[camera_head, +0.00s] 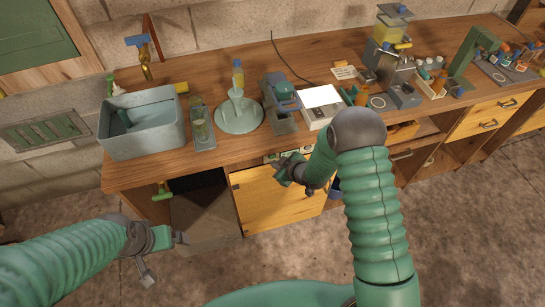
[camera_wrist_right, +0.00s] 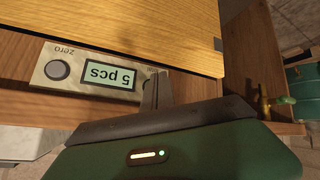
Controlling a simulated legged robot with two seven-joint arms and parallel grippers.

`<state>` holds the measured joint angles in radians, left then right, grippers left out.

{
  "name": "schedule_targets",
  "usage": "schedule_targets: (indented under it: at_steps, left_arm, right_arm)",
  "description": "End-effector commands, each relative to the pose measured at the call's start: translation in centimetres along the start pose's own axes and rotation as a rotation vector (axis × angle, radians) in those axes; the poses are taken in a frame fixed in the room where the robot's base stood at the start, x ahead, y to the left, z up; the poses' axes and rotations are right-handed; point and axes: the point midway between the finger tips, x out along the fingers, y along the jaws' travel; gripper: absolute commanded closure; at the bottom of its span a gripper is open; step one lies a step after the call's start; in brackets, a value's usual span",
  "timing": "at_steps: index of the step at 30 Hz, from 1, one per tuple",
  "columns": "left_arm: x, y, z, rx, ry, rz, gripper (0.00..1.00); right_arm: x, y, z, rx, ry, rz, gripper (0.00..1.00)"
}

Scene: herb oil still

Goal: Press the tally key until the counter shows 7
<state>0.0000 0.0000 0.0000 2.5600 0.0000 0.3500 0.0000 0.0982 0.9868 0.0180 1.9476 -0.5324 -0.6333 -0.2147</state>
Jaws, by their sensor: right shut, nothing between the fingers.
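The counter (camera_wrist_right: 85,75) is a pale panel under the bench's front edge. Upside down in the right wrist view, its green display (camera_wrist_right: 108,76) reads "5 pcs". A round dark button (camera_wrist_right: 58,69) marked "zero" sits beside the display. My right gripper (camera_wrist_right: 158,95) is shut and empty, its tips at the panel's end beyond the display. The tally key cannot be made out; the gripper covers that end, and I cannot tell whether it touches. In the head view my right gripper (camera_head: 285,172) is in front of the panel. My left gripper (camera_head: 167,258) is open and empty, low at left.
A wooden cupboard door (camera_head: 275,200) lies just below the counter. The bench (camera_head: 235,150) holds a grey basin (camera_head: 142,145), a round green plate (camera_head: 240,125), a white-topped device (camera_head: 321,98) and several tools. The floor in front is clear.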

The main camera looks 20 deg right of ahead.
Motion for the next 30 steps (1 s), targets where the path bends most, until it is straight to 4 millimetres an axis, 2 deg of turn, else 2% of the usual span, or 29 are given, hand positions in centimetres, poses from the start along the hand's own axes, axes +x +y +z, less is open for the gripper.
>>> schedule_targets:
  at_steps: [8, 22, 30]
  left_arm:
    - [0.0, 0.0, 0.0, 0.0, 0.0, 0.0, 0.0]
    - [-0.4, 0.0, -0.1, 0.0, 0.0, 0.0, 0.0]
    - [-0.4, 0.0, -0.1, 0.0, 0.0, 0.0, 0.0]
  right_arm:
    - [-0.1, -0.1, 0.1, 0.0, -0.001, 0.0, 1.0]
    - [-3.1, -2.3, 2.3, 0.001, -0.002, -0.001, 1.0]
    - [-3.5, -2.6, 2.6, -0.001, -0.001, 0.0, 1.0]
